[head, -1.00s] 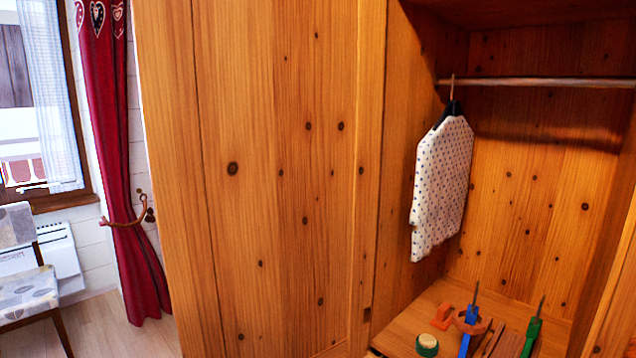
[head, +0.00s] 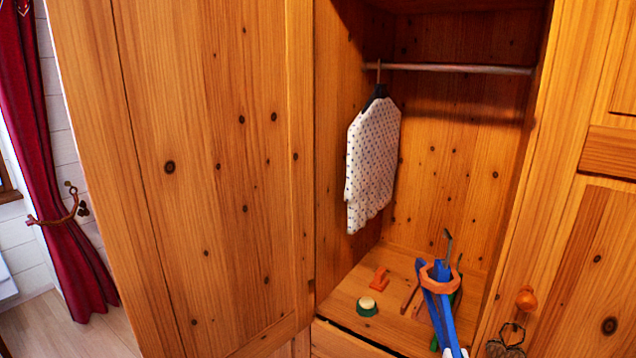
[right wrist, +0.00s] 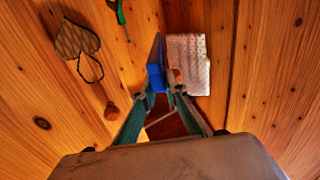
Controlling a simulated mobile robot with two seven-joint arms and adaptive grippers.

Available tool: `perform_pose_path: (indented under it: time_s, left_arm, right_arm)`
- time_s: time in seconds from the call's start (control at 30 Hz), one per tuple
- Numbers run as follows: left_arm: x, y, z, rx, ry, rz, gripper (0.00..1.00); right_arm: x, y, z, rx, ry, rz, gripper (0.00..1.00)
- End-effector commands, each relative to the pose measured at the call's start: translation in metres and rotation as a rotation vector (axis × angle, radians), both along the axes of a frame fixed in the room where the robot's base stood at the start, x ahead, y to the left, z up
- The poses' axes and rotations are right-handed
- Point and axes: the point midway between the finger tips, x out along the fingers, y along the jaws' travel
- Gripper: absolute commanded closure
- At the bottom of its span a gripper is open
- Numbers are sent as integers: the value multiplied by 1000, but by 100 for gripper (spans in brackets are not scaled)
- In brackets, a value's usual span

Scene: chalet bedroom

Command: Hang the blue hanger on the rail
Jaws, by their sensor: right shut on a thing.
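The blue hanger (head: 433,298) stands out in front of the wardrobe's lower compartment, its dark hook (head: 447,244) pointing up, well below the rail (head: 450,69). An orange piece (head: 438,268) shows around its upper part. In the right wrist view my right gripper (right wrist: 160,90) is shut on the blue hanger (right wrist: 156,62). My left gripper is not in view.
A white dotted garment (head: 372,165) hangs at the rail's left; the rail's right is free. A knob (head: 525,299) with a heart (head: 505,346) is at right.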

Motion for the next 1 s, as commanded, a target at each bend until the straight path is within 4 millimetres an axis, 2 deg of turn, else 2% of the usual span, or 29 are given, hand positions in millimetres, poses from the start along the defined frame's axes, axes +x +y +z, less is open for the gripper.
perform_pose_path:
  time_s: [0.03,0.1,0.23,0.7,0.87,1.0]
  left_arm:
    - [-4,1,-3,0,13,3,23]
    - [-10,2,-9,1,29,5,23]
    - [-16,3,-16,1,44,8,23]
    - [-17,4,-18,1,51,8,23]
    - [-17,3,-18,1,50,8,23]
    - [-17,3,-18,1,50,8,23]
  right_arm:
    - [-13,4,13,-1,-2,29,100]
    - [-25,9,22,0,-2,59,100]
    - [-39,14,33,0,-2,93,100]
    - [-42,21,32,3,-1,98,100]
    - [-40,45,23,10,7,87,100]
    - [-39,85,18,13,12,81,100]
